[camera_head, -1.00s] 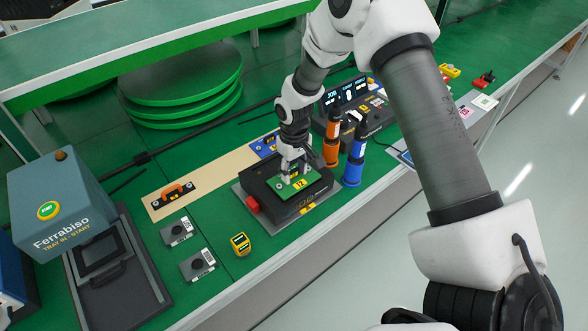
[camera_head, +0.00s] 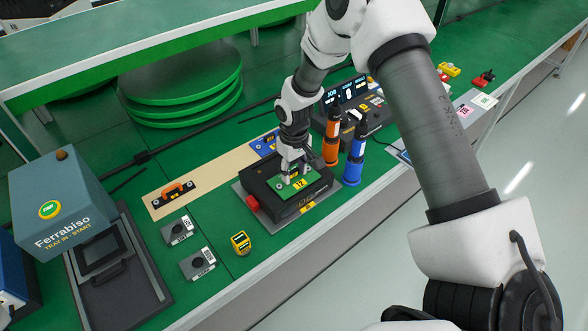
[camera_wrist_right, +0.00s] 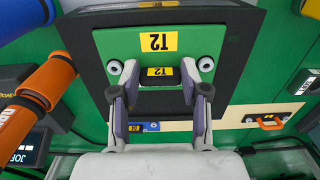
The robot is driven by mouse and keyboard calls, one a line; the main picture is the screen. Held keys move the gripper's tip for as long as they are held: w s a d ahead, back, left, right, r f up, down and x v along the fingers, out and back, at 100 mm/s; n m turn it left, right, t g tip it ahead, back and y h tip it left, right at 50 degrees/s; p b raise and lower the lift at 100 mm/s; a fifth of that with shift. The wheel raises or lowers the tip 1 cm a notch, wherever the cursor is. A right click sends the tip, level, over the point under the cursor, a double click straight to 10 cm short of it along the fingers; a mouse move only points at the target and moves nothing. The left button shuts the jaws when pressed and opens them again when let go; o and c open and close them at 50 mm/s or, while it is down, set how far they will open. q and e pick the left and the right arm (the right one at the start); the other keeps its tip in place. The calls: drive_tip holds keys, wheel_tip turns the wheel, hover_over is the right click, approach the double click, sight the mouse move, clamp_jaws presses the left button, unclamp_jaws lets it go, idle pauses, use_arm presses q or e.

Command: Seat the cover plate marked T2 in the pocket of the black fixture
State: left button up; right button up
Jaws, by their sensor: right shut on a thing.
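The green cover plate (camera_head: 284,189) has a yellow T2 label and round knobs at its sides. It is at the top of the black fixture (camera_head: 285,209), roughly in line with it. My left gripper is not in view.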

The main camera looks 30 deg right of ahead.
drive_tip(key=shift+f, duration=0.4)
idle(0.5)
drive_tip(key=o, duration=1.7)
wheel_tip(320, 180, up, 8)
drive_tip(key=p, duration=0.6)
drive_tip(key=shift+f+p, duration=0.2)
drive_tip(key=shift+p, duration=0.15)
